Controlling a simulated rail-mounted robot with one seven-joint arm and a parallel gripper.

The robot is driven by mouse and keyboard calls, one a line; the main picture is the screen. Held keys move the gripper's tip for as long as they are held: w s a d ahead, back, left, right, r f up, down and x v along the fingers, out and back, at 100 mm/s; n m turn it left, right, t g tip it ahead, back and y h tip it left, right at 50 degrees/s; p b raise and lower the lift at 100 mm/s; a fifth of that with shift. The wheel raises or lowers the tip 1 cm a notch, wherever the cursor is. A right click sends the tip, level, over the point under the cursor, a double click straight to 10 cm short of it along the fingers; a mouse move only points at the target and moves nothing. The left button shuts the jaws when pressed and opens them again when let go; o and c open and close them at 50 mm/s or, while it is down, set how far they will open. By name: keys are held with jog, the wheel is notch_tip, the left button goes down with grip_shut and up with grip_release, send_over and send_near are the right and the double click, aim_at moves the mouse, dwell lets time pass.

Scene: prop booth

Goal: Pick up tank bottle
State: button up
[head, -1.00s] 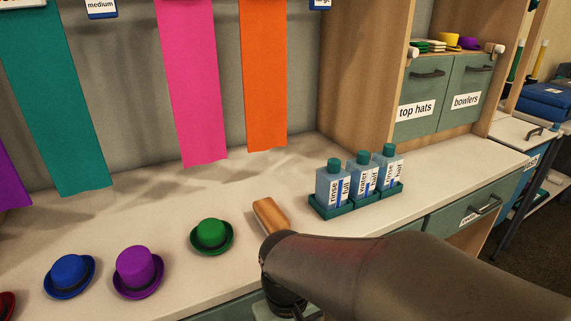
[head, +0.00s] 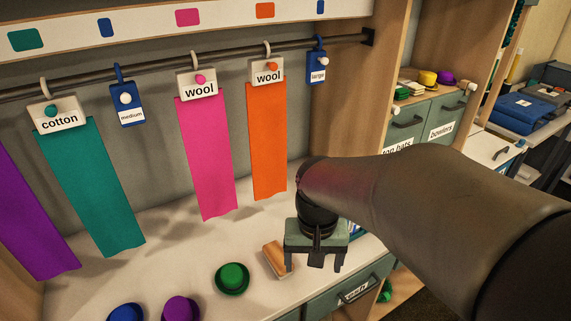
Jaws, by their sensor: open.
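My gripper (head: 316,264) is open and empty, with its fingers pointing down near the front edge of the counter, just right of a wooden block-like item. The bottles are almost wholly hidden behind my arm and gripper. Only a small blue and white sliver shows beside my gripper (head: 355,228). In the earlier head view they are three blue bottles with green caps in a green tray, labelled rinse or water, full or half. I cannot tell which one is the tank bottle.
A wooden brush-like item (head: 275,258) and a green hat (head: 232,277) lie on the counter (head: 190,262). Blue (head: 126,313) and purple (head: 181,308) hats are at the lower edge. Pink (head: 207,155) and orange (head: 268,140) cloths hang behind. Drawers are at right.

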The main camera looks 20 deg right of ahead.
jog(key=w+d+r+m, duration=0.2)
jog(key=w+d+m, duration=0.4)
jog(key=w, duration=0.3)
jog(key=w+d+r+m, duration=0.2)
jog(key=w+d+m, duration=0.45)
jog(key=w, duration=0.25)
jog(key=shift+n, duration=0.45)
notch_tip(320, 180, down, 11)
jog(key=shift+r+p, duration=0.15)
jog(key=shift+p, duration=0.85)
jog(key=shift+a+f+p, duration=0.15)
jog(key=shift+f+p, duration=0.25)
jog(key=shift+f, duration=1.15)
jog(key=shift+a+f+p, duration=0.15)
jog(key=shift+f+p, duration=0.25)
jog(key=shift+f, duration=1.1)
jog(key=shift+w, duration=0.1)
jog(key=c, duration=1.1)
jog(key=shift+c, duration=0.6)
jog(key=shift+r, duration=0.15)
